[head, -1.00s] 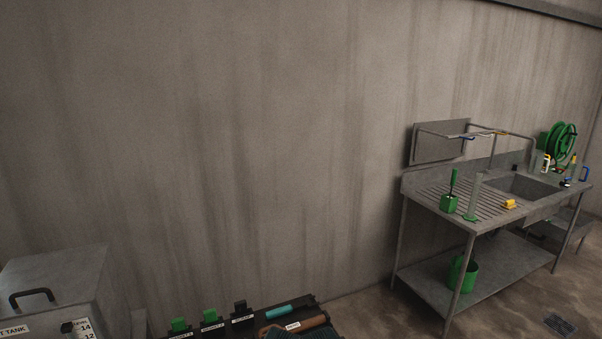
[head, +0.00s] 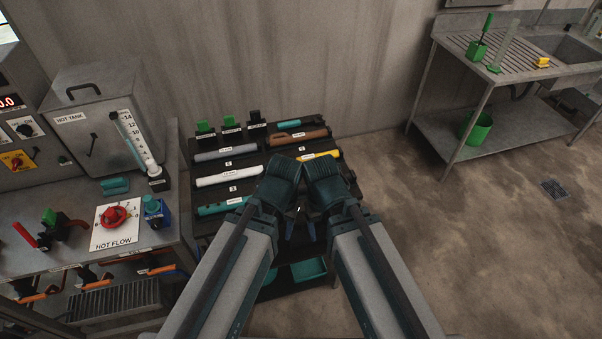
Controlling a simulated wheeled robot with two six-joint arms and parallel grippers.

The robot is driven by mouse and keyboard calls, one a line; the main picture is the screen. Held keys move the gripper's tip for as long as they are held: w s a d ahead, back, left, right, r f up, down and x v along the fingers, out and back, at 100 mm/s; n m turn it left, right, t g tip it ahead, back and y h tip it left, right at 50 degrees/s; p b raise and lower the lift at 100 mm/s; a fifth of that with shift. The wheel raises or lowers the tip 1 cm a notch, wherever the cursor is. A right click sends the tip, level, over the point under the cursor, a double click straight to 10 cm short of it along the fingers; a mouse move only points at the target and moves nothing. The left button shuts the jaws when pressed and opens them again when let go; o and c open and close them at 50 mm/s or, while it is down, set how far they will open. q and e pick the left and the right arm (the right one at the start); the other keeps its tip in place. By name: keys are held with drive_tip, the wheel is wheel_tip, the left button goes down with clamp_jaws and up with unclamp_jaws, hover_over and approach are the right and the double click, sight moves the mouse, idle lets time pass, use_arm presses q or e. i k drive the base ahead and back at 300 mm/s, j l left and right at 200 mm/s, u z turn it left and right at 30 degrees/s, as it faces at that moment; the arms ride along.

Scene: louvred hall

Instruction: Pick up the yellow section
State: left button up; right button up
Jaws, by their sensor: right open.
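The yellow section (head: 303,157) lies on the dark rack (head: 291,132), in its right column below a brown section (head: 290,137). A white label sits on it, and my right gripper hides part of it. My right gripper (head: 325,178) is open, in front of the rack just below the yellow section in the picture; I cannot tell whether they touch. My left gripper (head: 284,176) is close beside it on the left, also over the rack; its jaws do not show clearly.
Grey, white and teal sections (head: 226,207) lie in the rack's left column, with green and black blocks behind. A bench with a hot tank (head: 88,110) and a red valve (head: 114,216) stands left. A sink table (head: 480,68) stands back right.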

sight(339, 152)
drive_tip(key=k, duration=0.1)
drive_tip(key=j+u, duration=0.15)
drive_tip(key=j, duration=0.3)
drive_tip(key=i+j+u, duration=0.1)
drive_tip(key=j, duration=0.3)
drive_tip(key=i+j+u, duration=0.15)
drive_tip(key=j, duration=0.25)
drive_tip(key=k+j, duration=0.05)
